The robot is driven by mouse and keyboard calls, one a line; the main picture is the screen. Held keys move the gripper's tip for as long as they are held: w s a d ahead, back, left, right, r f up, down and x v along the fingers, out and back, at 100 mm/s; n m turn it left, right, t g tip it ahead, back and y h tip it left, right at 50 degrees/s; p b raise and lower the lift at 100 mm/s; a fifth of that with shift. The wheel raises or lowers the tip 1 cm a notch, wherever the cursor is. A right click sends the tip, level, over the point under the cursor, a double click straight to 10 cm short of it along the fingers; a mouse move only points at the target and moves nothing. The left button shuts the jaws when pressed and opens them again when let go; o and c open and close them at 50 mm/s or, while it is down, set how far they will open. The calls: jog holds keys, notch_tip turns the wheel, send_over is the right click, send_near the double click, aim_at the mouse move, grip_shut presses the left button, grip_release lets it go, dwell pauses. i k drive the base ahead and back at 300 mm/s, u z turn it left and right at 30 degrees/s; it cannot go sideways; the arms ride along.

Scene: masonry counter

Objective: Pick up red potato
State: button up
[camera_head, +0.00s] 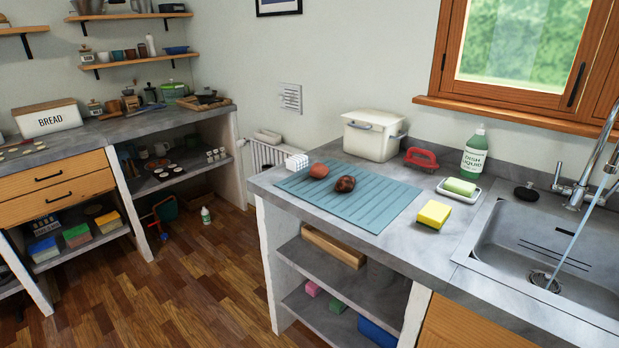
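Two potato-like things lie close together on a blue ridged mat (375,213) on the grey counter. The left one is a reddish potato (319,171), rounded and lighter in colour. The right one is a dark red-brown, glossy-looking lump (345,184), nearer the mat's middle. They are too small for me to tell their kinds for certain. Nothing covers either one. My gripper is not in view.
A white lidded bin (371,138), a red brush (421,158) and a white rack (297,162) stand around the mat. A yellow sponge (433,214), soap dish (458,192) and green dish-liquid bottle (475,152) are right, beside the sink (540,245). Wooden floor (190,285) is open at left.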

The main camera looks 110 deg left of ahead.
aim_at(346, 183)
jog(key=z, duration=0.05)
jog(key=k, duration=1.75)
jog(key=u, duration=2.35)
jog(key=i, duration=1.7)
jog(key=u, duration=0.05)
